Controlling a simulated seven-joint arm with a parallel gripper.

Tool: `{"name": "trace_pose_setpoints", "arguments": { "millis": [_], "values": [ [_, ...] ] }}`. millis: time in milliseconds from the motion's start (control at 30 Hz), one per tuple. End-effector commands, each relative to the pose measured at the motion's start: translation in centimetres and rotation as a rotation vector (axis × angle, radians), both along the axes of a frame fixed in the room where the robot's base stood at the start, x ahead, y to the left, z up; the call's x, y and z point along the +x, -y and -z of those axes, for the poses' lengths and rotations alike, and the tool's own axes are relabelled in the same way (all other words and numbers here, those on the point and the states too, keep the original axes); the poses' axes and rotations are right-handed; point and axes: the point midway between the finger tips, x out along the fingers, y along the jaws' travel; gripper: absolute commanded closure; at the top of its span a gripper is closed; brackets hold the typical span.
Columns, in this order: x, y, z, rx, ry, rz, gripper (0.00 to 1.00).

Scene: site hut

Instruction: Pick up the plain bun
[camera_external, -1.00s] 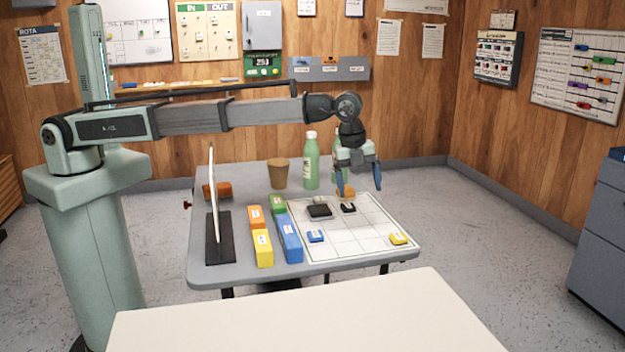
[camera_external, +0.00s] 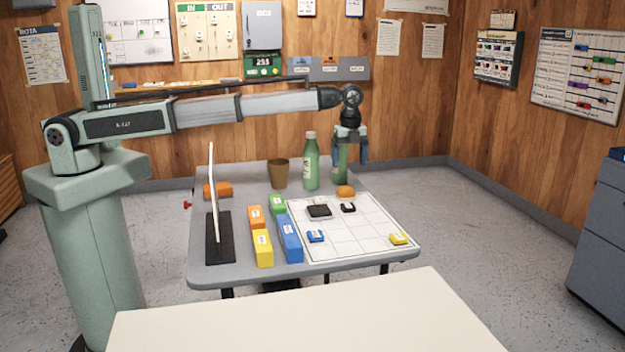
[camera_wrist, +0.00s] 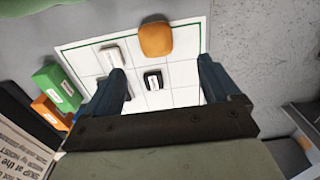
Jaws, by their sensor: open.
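The plain bun (camera_external: 345,191), small, rounded and orange-brown, rests at the back edge of the white grid board (camera_external: 340,247). In the wrist view the bun (camera_wrist: 155,39) lies at the board's edge, ahead of my fingertips and roughly between their lines. My gripper (camera_external: 349,163) is above the back of the table, over the bun's area and apart from it, fingers pointing down. In the wrist view my gripper (camera_wrist: 162,72) is open, with nothing between its blue fingers.
A green bottle (camera_external: 311,162) and a brown cup (camera_external: 279,173) stand behind the board; another green bottle is partly hidden by my gripper. Dark blocks (camera_external: 319,211), (camera_external: 348,207) sit on the board. Coloured boxes (camera_external: 290,238) and an upright panel (camera_external: 214,195) stand left.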

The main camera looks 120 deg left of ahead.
Motion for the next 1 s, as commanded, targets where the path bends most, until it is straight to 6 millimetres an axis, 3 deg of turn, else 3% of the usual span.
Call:
{"name": "trace_pose_setpoints", "arguments": {
  "millis": [233, 567, 833, 1000],
  "values": [
    [0.0, 0.1, 4.4, -0.001, -0.001, 0.0, 0.11],
    [-0.2, 0.2, 6.4, 0.0, 0.0, 0.0, 0.11],
    [-0.7, 0.4, 9.8, -0.001, -0.001, 0.0, 0.11],
    [-0.6, 0.4, 10.7, 0.001, 0.001, 0.0, 0.11]
  ]
}}
